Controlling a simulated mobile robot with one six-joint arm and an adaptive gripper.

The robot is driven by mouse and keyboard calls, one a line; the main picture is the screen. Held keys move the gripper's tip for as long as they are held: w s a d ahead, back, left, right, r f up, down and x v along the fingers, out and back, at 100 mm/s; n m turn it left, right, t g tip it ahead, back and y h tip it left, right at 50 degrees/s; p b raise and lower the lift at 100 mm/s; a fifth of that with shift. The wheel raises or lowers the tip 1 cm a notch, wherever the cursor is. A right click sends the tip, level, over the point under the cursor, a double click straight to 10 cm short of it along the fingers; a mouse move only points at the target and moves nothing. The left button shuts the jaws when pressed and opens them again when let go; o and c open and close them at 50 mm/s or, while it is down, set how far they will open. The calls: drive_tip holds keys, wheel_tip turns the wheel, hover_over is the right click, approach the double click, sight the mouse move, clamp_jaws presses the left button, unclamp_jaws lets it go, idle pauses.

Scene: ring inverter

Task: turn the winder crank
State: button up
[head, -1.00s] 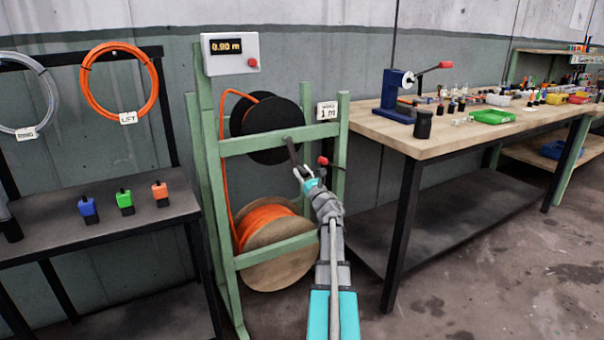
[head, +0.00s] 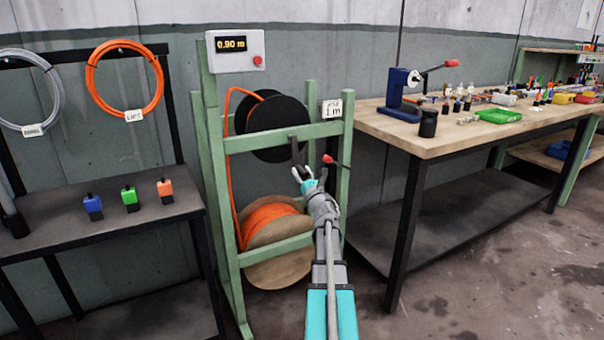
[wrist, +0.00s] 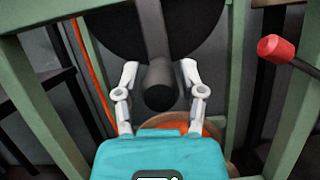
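The winder's crank is a dark bar (head: 296,150) hanging from the black reel's axle on the green frame. In the wrist view the crank runs down the picture to a round black grip (wrist: 160,96). My gripper (head: 309,178) is just below the crank in the head view. In the wrist view my gripper (wrist: 159,70) has its two pale fingers spread, one on each side of the crank. Gaps show between the fingers and the crank. The upper black reel (head: 275,124) carries orange cable. The display (head: 232,45) appears to read 0.90 m.
A red-knobbed lever (head: 331,160) stands close right of my gripper; its red knob also shows in the wrist view (wrist: 275,48). Green frame rails (head: 285,137) surround the reels. An orange supply spool (head: 279,240) sits below. A workbench (head: 440,139) is at right, a dark table (head: 110,225) at left.

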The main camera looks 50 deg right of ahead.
drive_tip(key=shift+o, duration=0.5)
drive_tip(key=shift+d, duration=0.1)
